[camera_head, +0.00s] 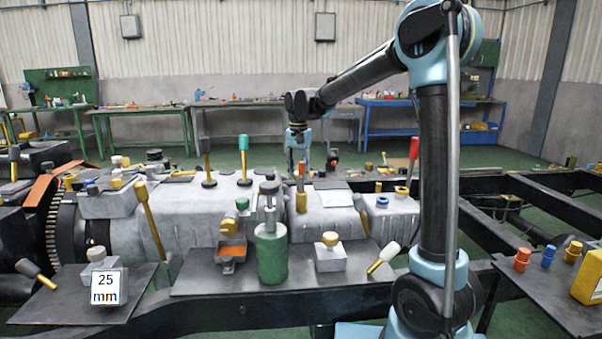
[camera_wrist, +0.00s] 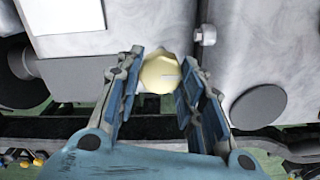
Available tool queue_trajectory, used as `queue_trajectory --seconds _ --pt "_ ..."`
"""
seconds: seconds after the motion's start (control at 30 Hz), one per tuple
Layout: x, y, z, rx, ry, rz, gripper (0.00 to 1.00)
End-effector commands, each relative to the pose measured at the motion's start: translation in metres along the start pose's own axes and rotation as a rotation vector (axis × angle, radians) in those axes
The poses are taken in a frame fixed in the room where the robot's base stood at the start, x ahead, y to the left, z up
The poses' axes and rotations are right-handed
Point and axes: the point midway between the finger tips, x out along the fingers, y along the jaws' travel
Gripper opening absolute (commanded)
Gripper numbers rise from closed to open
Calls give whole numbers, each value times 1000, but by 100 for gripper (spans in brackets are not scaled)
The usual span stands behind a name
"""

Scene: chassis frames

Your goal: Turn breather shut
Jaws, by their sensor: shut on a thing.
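In the wrist view a pale yellow rounded knob, the breather (camera_wrist: 158,74), sits between my two fingertips, close against the grey casing. My gripper (camera_wrist: 160,78) is shut on it, with a finger pad on each side. In the head view my gripper (camera_head: 298,158) points down at the far side of the grey gearbox casing (camera_head: 335,222). The breather cannot be made out there; the casing and the parts on it stand in front. How far the breather is turned cannot be told.
In the head view, levers with dark and green knobs (camera_head: 243,143) and a red-handled lever (camera_head: 413,150) stand near my arm. A green cylinder (camera_head: 271,255) stands in front. In the wrist view a bolt (camera_wrist: 205,36) and a dark round cap (camera_wrist: 258,106) lie right of the fingers.

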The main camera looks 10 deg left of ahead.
Motion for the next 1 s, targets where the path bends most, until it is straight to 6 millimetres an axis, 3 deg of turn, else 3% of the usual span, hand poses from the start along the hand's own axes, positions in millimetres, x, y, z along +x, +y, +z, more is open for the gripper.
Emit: queue_trajectory --seconds 0.47,0.5,0.57,1.0 --pt "0 2 0 14 0 3 11" --pt "0 1 0 14 0 3 40" --pt "0 1 0 14 0 2 53" --pt "-4 0 0 12 -1 0 55"
